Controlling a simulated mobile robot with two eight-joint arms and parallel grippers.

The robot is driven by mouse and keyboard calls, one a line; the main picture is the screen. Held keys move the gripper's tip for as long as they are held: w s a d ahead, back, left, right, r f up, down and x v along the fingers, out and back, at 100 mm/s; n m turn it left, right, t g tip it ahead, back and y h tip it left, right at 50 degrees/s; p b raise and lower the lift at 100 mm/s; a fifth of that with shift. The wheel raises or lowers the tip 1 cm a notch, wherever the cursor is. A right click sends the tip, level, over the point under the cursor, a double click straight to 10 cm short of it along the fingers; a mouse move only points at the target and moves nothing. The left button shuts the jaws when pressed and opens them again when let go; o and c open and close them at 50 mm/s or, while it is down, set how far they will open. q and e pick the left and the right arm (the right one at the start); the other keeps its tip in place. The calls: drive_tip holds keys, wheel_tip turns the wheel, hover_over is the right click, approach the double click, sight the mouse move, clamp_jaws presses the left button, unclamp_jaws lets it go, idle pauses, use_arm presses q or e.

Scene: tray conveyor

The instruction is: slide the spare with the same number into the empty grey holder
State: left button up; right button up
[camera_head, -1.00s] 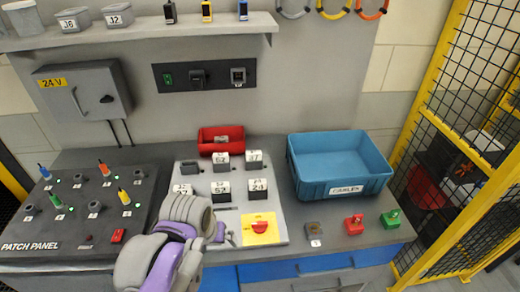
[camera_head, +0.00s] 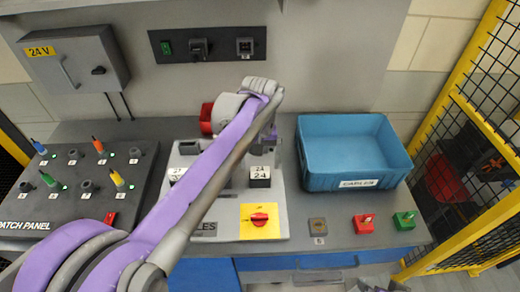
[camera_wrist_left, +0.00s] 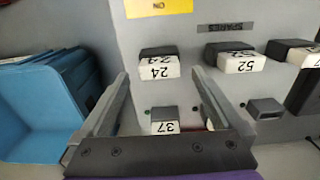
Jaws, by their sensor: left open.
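My left gripper (camera_head: 268,140) is over the grey panel, with its arm covering much of it. In the left wrist view the gripper (camera_wrist_left: 160,76) is open and empty, its fingers either side of a block marked 37 (camera_wrist_left: 165,126). I cannot tell how far above it they are. An empty grey holder (camera_wrist_left: 265,108) is right of the fingers; it shows in the head view (camera_head: 189,147) at upper left. Black blocks with white labels stand by the SPARES strip (camera_wrist_left: 227,28): one marked 24 (camera_wrist_left: 158,68), one marked 52 (camera_wrist_left: 238,63), and one partly cut off.
A red knob on a yellow plate (camera_head: 259,219) is in front. The patch panel (camera_head: 70,215) with colored plugs is left. A yellow fence is at far right.

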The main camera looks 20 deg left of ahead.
sight(260, 169)
use_arm(q)
drive_tip(key=shift+f, duration=2)
drive_tip(key=shift+w, duration=0.1)
drive_tip(key=shift+c, duration=0.3)
drive_tip(key=c, duration=1)
drive_tip(key=o, duration=1.1)
drive_tip(key=shift+c, duration=0.2)
wheel_tip(260, 169, up, 11)
drive_tip(key=shift+f, duration=0.15)
